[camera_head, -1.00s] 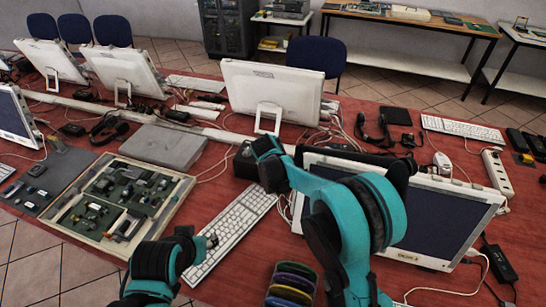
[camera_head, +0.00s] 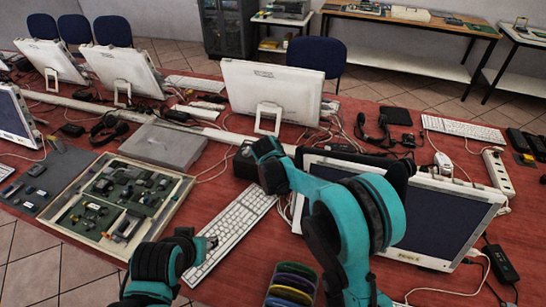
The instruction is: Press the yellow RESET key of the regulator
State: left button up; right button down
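I cannot make out a yellow key marked RESET. A black box (camera_head: 244,163) that may be the regulator stands above the white keyboard, partly hidden by my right arm; no key on it can be read. A small yellow patch (camera_head: 527,158) shows by dark devices at the far right, too small to identify. My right arm arches in from the lower right, and its dark end, with the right gripper (camera_head: 272,180), is beside the black box; its fingers cannot be told apart. My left gripper (camera_head: 211,243) is low in the view, at the keyboard's lower left edge; its opening is unclear.
A white keyboard (camera_head: 231,226) lies between my arms. A parts tray (camera_head: 182,196) is left of it, with a grey flat box (camera_head: 160,146) behind. Monitors, a headset (camera_head: 375,131), cables and a power strip (camera_head: 497,172) crowd the red table. Coloured discs (camera_head: 291,285) sit at the front.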

jog(key=shift+f+b, duration=0.3)
jog(key=shift+f, duration=0.15)
dwell(0.3)
jog(key=shift+r, duration=0.15)
jog(key=shift+r+p, duration=0.6)
jog(key=shift+r, duration=0.15)
jog(key=shift+r+p, duration=1.7)
jog(key=shift+r, duration=0.85)
jog(key=shift+f, duration=0.1)
